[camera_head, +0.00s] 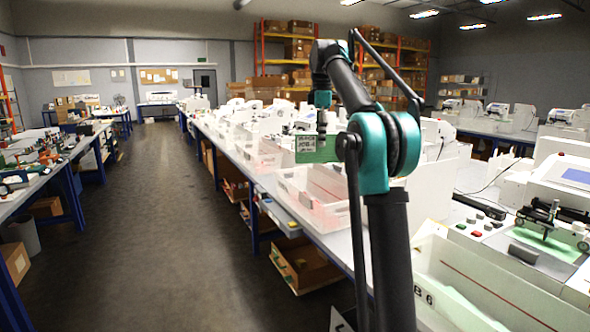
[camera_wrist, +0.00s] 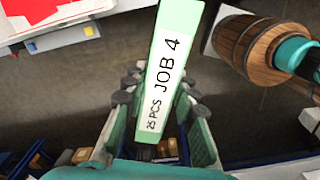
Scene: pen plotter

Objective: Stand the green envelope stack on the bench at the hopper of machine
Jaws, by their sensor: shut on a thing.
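My gripper (camera_head: 322,122) is shut on the green envelope stack (camera_head: 317,150) and holds it in the air above the bench row. In the wrist view, the stack (camera_wrist: 168,45) stands between the finger pads of my gripper (camera_wrist: 160,88). Its narrow white label reads "JOB 4" and "25 PCS". A white machine (camera_head: 555,205) with a blue screen and a green sheet on its bed stands on the bench at the right. Which part is its hopper, I cannot tell. My arm hides part of the bench.
A white tray marked "B 6" (camera_head: 480,285) is in front of that machine. Another open white tray (camera_head: 318,192) lies below the held stack. A wooden barrel-shaped thing (camera_wrist: 258,48) shows close by in the wrist view. The aisle floor (camera_head: 165,230) is clear.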

